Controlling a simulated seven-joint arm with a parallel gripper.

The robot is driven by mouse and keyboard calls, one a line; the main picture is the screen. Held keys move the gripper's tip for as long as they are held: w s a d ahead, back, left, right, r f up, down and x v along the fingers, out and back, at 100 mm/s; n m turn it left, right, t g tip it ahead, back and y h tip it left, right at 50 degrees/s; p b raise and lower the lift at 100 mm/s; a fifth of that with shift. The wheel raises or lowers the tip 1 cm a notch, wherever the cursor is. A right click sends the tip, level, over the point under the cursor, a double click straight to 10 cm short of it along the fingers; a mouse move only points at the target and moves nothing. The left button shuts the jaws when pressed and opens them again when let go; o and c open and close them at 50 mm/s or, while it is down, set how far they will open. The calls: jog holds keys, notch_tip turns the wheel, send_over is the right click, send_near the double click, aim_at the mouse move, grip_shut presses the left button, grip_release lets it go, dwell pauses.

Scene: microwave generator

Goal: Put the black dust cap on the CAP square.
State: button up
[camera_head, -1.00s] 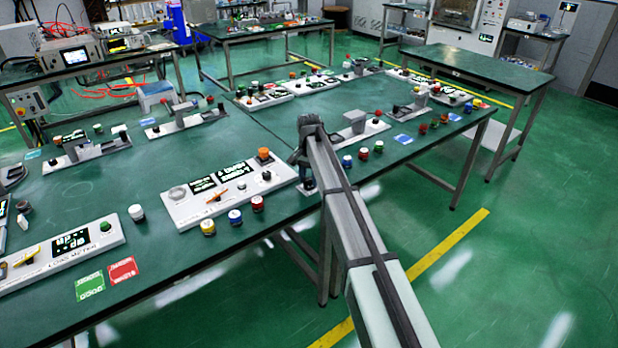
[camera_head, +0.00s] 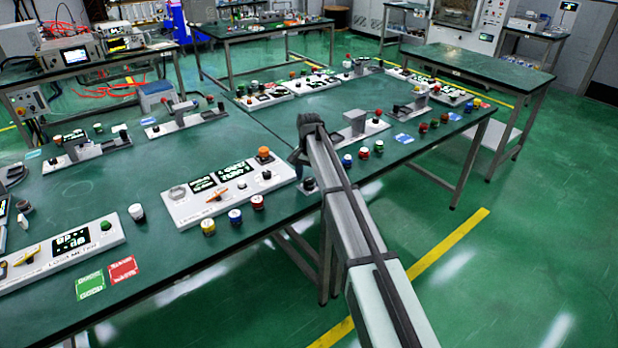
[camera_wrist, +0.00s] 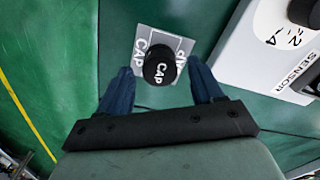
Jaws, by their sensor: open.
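The black dust cap (camera_wrist: 158,67) sits on the grey CAP square (camera_wrist: 183,46) in the wrist view. My gripper (camera_wrist: 159,73) is open, with one blue finger on each side of the cap and a gap to both. In the head view the cap (camera_head: 309,184) shows small and dark at the table edge, just below my gripper (camera_head: 298,167). The fingers are partly hidden there by my arm.
A white sensor panel (camera_wrist: 262,50) with a black knob (camera_wrist: 303,12) stands right of the square in the wrist view. In the head view, a white panel with displays (camera_head: 225,203) lies to the left.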

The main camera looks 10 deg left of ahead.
aim_at(309, 179)
notch_tip(309, 179, up, 12)
dwell(0.5)
jog(key=shift+f, duration=0.1)
jog(key=s+d+f, duration=0.1)
jog(key=d+f, duration=1)
jog(key=d, duration=0.5)
jog(key=s+d+f+n+g, duration=0.1)
jog(key=s+d+f, duration=0.3)
jog(key=s+f, duration=0.5)
jog(key=s+d+f+g, duration=0.1)
jog(key=s+d+f, duration=0.25)
jog(key=f, duration=0.85)
jog(key=s+d+f+n+g, duration=0.1)
jog(key=s+d+f, duration=0.1)
jog(key=s+f, duration=0.8)
jog(key=s+d+f+g, duration=0.25)
jog(key=s+f, duration=0.35)
jog(key=s, duration=0.7)
jog(key=s+d+f, duration=0.1)
jog(key=s+f, duration=0.2)
jog(key=s, duration=0.9)
jog(key=s+d+f+n+g, duration=0.1)
jog(key=s+f, duration=0.1)
jog(key=s, duration=1.1)
jog(key=shift+s+d+f+n, duration=0.25)
jog(key=shift+s+f+n, duration=0.05)
jog(key=shift+f, duration=0.1)
